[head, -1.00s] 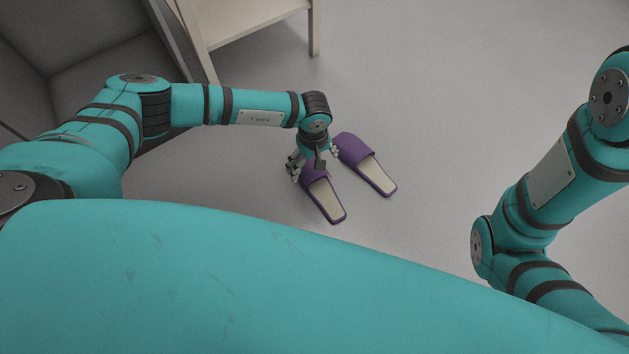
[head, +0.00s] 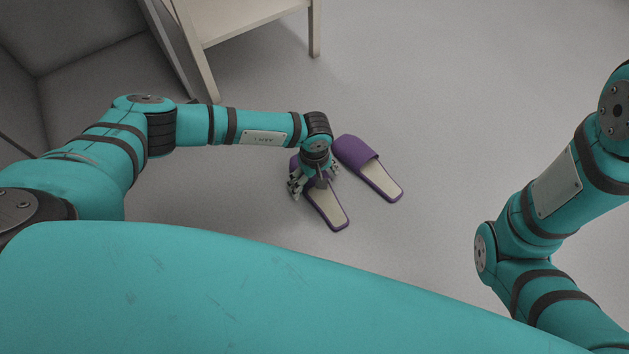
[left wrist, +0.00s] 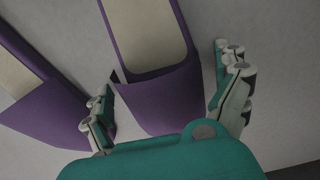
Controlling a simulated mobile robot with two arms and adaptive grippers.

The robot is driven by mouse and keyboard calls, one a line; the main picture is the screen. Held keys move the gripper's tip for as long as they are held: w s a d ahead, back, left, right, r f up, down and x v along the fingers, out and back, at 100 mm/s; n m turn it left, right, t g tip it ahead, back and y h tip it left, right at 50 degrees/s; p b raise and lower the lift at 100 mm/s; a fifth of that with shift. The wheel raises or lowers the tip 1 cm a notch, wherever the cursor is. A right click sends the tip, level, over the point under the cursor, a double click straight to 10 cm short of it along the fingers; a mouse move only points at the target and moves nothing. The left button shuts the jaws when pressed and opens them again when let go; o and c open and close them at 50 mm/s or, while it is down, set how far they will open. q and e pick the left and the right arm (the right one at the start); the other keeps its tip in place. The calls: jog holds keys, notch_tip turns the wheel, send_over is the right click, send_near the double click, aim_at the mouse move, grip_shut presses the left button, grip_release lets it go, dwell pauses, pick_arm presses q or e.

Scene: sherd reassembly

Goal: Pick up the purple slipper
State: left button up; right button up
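Two purple slippers with cream insoles lie on the floor. The nearer slipper (head: 328,208) is under my left gripper (head: 314,180), which hides part of its closed toe. The other slipper (head: 370,169) lies apart to its right. In the left wrist view, my left gripper (left wrist: 165,74) is open, with one finger on each side of the nearer slipper's toe (left wrist: 158,100). I see no clear grip on it. The other slipper (left wrist: 45,112) lies at the left there, outside the left finger. My right gripper is out of view; only its arm shows at the right.
A pale wooden table or shelf (head: 240,18) with legs stands at the top, beyond my left arm. A dark grey sofa (head: 90,60) is at the upper left. The grey floor (head: 460,90) right of the slippers is clear.

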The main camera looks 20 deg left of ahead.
pick_arm(q)
jog(key=c, duration=1.1)
jog(key=shift+r, duration=0.1)
